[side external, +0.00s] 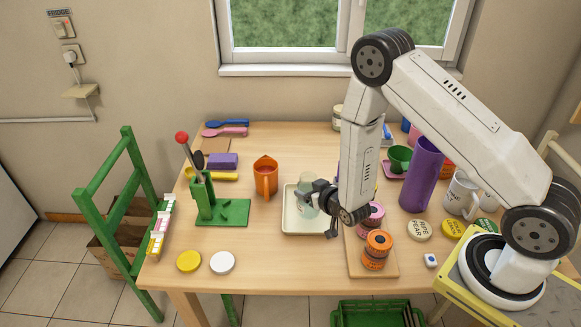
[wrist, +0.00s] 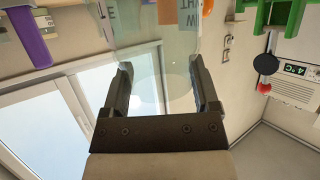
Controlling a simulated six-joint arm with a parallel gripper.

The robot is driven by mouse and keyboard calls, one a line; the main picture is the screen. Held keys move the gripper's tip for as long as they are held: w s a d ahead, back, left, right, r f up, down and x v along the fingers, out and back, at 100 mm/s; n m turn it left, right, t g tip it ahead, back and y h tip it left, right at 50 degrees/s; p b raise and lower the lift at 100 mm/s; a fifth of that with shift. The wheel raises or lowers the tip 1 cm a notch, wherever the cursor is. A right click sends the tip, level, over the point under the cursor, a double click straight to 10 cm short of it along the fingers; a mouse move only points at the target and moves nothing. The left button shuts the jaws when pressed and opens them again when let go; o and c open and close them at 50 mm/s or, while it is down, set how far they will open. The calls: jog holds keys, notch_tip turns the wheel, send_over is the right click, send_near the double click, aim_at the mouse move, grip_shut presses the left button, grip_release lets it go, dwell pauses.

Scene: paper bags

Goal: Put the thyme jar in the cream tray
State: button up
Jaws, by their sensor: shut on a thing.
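A pale, clear jar (side external: 306,208) is at the cream tray (side external: 291,226) in the side external view, within the tray's outline. I cannot tell whether its base touches the tray floor. My gripper (side external: 317,202) reaches it from the right and is shut on it, covering part of it. In the wrist view the jar's clear glass (wrist: 152,65) lies between the two fingers of my gripper (wrist: 160,80). No label readable as thyme shows on the jar, so I cannot confirm its name.
A green stand with a lever (side external: 222,210) and an orange jug (side external: 266,177) are left of the tray. A wooden board with stacked orange tins (side external: 377,249) is close on its right. Yellow (side external: 188,261) and white (side external: 222,262) discs lie at the front left. Table in front of the tray is clear.

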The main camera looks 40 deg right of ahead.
jog(key=shift+f, duration=0.1)
jog(key=shift+f, duration=1.75)
jog(key=shift+f, duration=0.1)
jog(key=o, duration=1.2)
jog(key=shift+o, duration=0.2)
jog(key=v, duration=1.2)
